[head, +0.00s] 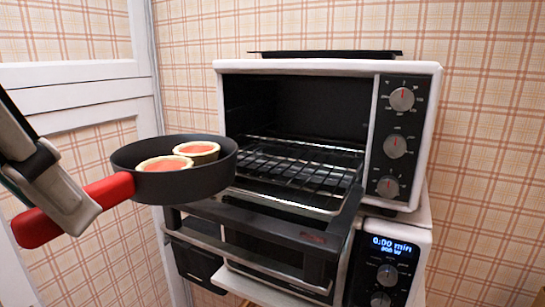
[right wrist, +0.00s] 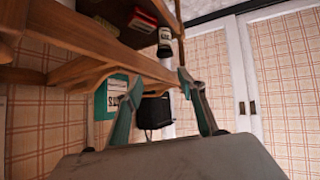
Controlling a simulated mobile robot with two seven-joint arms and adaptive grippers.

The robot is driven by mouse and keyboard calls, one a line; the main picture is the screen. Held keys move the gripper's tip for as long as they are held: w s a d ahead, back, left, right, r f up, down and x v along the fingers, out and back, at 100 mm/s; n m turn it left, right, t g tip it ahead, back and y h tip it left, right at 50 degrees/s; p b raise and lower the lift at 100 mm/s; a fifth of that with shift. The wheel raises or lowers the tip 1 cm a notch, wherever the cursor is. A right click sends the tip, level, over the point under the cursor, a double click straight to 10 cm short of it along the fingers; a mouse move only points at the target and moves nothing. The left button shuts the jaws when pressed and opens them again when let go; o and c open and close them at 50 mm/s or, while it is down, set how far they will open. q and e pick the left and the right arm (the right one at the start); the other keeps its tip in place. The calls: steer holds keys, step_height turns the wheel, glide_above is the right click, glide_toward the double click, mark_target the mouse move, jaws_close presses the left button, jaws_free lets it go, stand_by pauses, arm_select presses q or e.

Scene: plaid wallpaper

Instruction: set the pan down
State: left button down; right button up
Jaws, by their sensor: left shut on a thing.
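My left gripper (head: 76,212) is shut on the red handle (head: 110,190) of a dark pan (head: 185,188). The pan is held about level in the air, in front of the left side of the toaster oven (head: 300,68). Two round tarts with orange-red tops, one behind (head: 197,148) and one in front (head: 164,164), lie in the pan and overlap in view. The oven's door (head: 290,235) is folded down and its wire rack (head: 295,170) looks empty. My right gripper (right wrist: 160,82) is open and empty in the right wrist view, its fingers apart.
A second appliance with a lit display (head: 391,245) stands under the oven. A flat black tray (head: 325,54) lies on the oven's top. A white panelled door (head: 75,95) is at left. The right wrist view shows wooden shelving (right wrist: 110,55) close by.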

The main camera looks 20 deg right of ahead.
mark_target(218, 147)
arm_select(q)
steer(key=shift+s+d+r+m, duration=0.25)
steer(key=shift+s+d+m, duration=0.05)
steer(key=shift+m, duration=0.2)
steer(key=w+d, duration=0.1)
steer(key=d, duration=0.1)
steer(key=w+d+b, duration=0.1)
steer(key=w+d, duration=0.2)
steer(key=d, duration=0.1)
steer(key=shift+w+d, duration=0.15)
steer(key=shift+w, duration=0.2)
steer(key=w+d, duration=0.3)
steer(key=d, duration=0.1)
steer(key=w+d, duration=0.2)
steer(key=d, duration=0.1)
steer(key=shift+w+p, duration=0.3)
steer(key=shift+p, duration=0.1)
steer(key=shift+w+d, duration=0.3)
steer(key=shift+d, duration=0.05)
steer(key=shift+f, duration=1.75)
arm_select(e)
steer(key=shift+d, duration=0.15)
